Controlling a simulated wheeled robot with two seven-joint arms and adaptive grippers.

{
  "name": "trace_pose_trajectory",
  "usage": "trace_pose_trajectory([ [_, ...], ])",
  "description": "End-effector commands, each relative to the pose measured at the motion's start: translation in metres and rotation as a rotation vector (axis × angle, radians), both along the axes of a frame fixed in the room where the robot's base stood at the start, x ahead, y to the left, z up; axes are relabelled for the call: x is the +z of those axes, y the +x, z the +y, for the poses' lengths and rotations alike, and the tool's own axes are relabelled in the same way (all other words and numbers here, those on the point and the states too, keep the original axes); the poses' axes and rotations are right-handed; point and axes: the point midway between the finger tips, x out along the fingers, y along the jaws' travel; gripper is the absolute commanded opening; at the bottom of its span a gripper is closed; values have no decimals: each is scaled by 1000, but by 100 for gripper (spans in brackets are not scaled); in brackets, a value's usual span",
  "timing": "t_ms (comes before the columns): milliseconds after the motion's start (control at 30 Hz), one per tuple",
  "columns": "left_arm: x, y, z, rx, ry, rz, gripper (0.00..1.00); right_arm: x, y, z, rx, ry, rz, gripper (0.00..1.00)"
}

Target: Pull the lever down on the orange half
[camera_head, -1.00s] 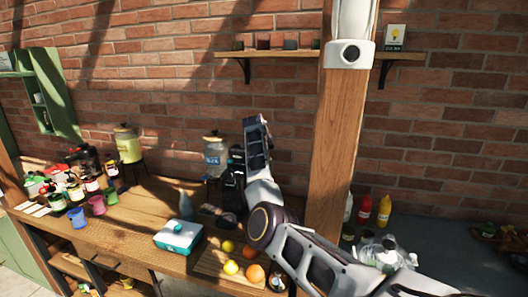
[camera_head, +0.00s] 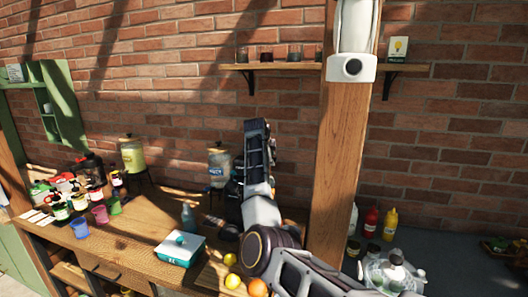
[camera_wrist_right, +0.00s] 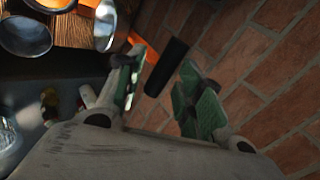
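In the right wrist view, my right gripper (camera_wrist_right: 160,72) is open, with its green-padded fingers apart. A black bar-like handle (camera_wrist_right: 166,68), which looks like the lever, shows beyond and between the fingertips; I cannot tell whether they touch. A bright orange patch (camera_wrist_right: 141,43) lies left of the handle; I cannot tell whether it is the orange half. In the head view my right arm rises in front of a dark upright device (camera_head: 234,190), probably the press, and hides much of it. My right fingers are not clear there. My left gripper is not in view.
A teal-and-white box (camera_head: 180,249), lemons (camera_head: 231,259) and a whole orange (camera_head: 257,288) are on the wooden table (camera_head: 135,238). A drink dispenser (camera_head: 219,165) stands behind. A wooden post (camera_head: 344,150) rises right of my arm. Metal bowls (camera_wrist_right: 25,36) show in the wrist view.

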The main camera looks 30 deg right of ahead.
Motion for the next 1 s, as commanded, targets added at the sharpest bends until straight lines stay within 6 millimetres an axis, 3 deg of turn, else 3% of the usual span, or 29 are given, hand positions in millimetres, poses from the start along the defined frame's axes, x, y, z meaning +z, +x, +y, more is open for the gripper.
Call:
trace_pose_trajectory([
  [500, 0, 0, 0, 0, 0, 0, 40, 44, -24, 36, 5, -2, -4, 37],
  [933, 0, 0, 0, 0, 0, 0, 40, 49, -28, 39, 5, -1, -4, 37],
  [1000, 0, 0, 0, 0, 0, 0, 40, 49, -27, 39, 5, -1, -4, 29],
])
